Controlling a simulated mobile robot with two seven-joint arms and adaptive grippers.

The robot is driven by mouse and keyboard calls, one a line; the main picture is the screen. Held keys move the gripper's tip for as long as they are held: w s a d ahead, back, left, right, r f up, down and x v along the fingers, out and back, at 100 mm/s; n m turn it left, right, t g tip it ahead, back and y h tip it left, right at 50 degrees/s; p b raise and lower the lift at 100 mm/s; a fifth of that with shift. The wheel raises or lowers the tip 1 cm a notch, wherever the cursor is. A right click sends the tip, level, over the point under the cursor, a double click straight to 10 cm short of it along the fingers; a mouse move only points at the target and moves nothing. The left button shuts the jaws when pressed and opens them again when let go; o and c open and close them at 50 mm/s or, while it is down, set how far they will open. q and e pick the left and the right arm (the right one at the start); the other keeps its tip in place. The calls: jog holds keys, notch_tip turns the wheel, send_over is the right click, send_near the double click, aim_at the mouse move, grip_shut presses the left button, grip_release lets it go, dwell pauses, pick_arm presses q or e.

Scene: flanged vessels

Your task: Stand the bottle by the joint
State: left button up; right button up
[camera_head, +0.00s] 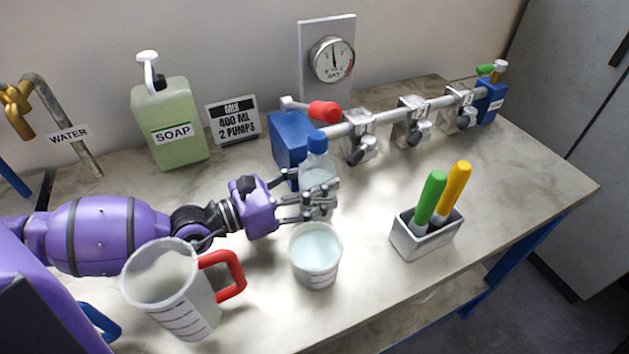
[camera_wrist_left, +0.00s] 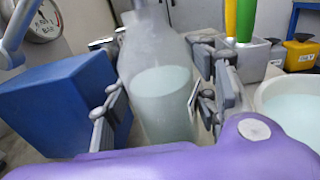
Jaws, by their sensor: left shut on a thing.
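The bottle (camera_head: 317,172) is clear with a blue cap and holds pale liquid. It stands about upright at the left end of the pipe, beside the blue block (camera_head: 289,140). My left gripper (camera_head: 318,199) is shut around the bottle's body. In the left wrist view the bottle (camera_wrist_left: 160,95) sits between the fingers (camera_wrist_left: 165,110), with the blue block (camera_wrist_left: 55,100) close on its left. I cannot tell whether the bottle's base touches the table. The pipe (camera_head: 385,118) has several clamped joints (camera_head: 361,138). My right gripper is not in view.
A cup of pale liquid (camera_head: 315,262) stands just in front of my left gripper. A jug with a red handle (camera_head: 175,295) is at the front left. A holder with green and yellow markers (camera_head: 427,240) is to the right. The soap jug (camera_head: 170,115) stands behind.

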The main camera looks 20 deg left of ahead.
pick_arm(q)
jog(key=shift+f, duration=0.1)
jog(key=o, duration=1.1)
jog(key=shift+f, duration=0.2)
jog(key=shift+c, duration=0.2)
jog(key=o, duration=0.5)
jog(key=shift+r, duration=0.1)
jog(key=shift+c, duration=0.2)
